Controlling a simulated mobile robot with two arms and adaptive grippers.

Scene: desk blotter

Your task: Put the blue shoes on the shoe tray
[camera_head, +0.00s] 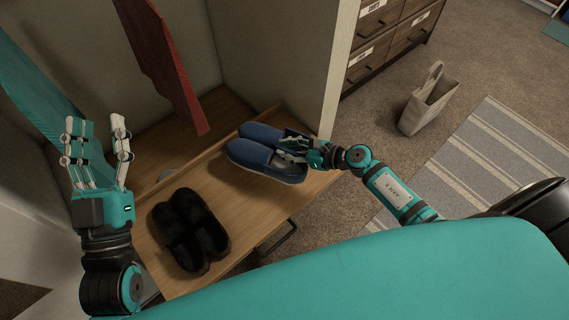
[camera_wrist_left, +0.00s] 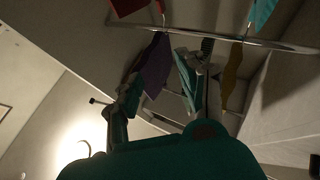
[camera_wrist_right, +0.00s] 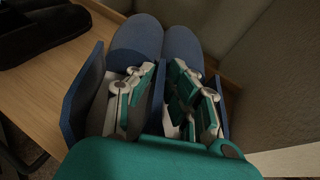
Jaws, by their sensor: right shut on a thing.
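The pair of blue shoes (camera_head: 251,151) sits on the wooden bench, toes pointing left in the head view. In the right wrist view the blue shoes (camera_wrist_right: 139,40) lie side by side, toes away from me. My right gripper (camera_head: 289,150) is at their heel end, shut on them, with its fingers (camera_wrist_right: 165,98) down at the shoe openings. The heel parts are partly hidden by the fingers. My left gripper (camera_head: 97,146) is empty and open, its fingers pointing up, left of the bench. I cannot make out a separate shoe tray.
Black slippers (camera_head: 188,230) lie on the wooden bench (camera_head: 232,192) nearer me. A red garment (camera_head: 166,62) hangs above it, and a pale wall panel (camera_head: 334,70) borders its right end. A bag (camera_head: 426,104) and striped rug (camera_head: 492,160) are on the floor.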

